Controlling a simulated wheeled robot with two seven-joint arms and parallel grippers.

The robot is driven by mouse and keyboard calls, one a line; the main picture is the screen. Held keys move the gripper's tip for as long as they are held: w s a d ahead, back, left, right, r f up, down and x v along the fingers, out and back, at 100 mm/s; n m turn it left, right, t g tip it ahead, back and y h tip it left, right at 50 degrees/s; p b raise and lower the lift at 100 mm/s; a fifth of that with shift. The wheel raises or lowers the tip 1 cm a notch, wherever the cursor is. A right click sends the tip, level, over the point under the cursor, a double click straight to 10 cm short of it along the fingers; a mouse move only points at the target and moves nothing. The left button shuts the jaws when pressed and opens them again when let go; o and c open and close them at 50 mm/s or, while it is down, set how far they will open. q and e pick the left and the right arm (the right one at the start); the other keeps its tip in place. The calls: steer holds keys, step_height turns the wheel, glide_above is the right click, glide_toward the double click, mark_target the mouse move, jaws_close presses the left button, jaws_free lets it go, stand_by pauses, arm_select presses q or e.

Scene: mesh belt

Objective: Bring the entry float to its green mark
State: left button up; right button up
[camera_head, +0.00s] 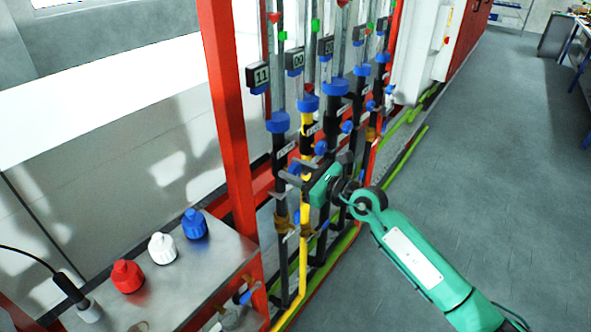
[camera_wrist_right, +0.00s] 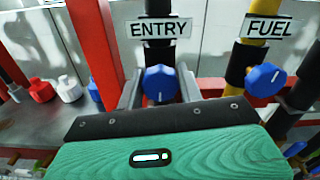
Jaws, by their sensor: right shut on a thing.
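The leftmost meter tube has a display reading 11 (camera_head: 261,77). Its red float (camera_head: 274,17) sits above its green mark (camera_head: 283,36). Below, the pipe bears the ENTRY label (camera_wrist_right: 159,29), partly visible in the head view (camera_head: 286,150). My right gripper (camera_wrist_right: 159,88) has its fingers on either side of the blue entry knob (camera_wrist_right: 161,82) and is shut on it. In the head view my right gripper (camera_head: 292,178) reaches the front of the pipes, and the knob is partly hidden. My left gripper is not in view.
The blue fuel knob (camera_wrist_right: 265,79) and yellow pipe (camera_head: 303,262) are close on the right. A red post (camera_head: 228,110) stands left. A bench (camera_head: 205,258) holds red (camera_head: 127,277), white (camera_head: 162,249) and blue (camera_head: 194,224) capped items. The floor (camera_head: 480,150) at right is clear.

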steer(key=m+p, duration=0.4)
steer(key=shift+r, duration=0.2)
steer(key=m+p, duration=0.2)
steer(key=p, duration=0.1)
steer(key=shift+m, duration=0.4)
steer(key=shift+f+m+p, duration=0.2)
steer(key=shift+m+p, duration=0.45)
steer(key=shift+m, duration=0.15)
steer(key=o, duration=1)
steer(key=shift+d, duration=0.1)
steer(key=shift+d+f, duration=0.1)
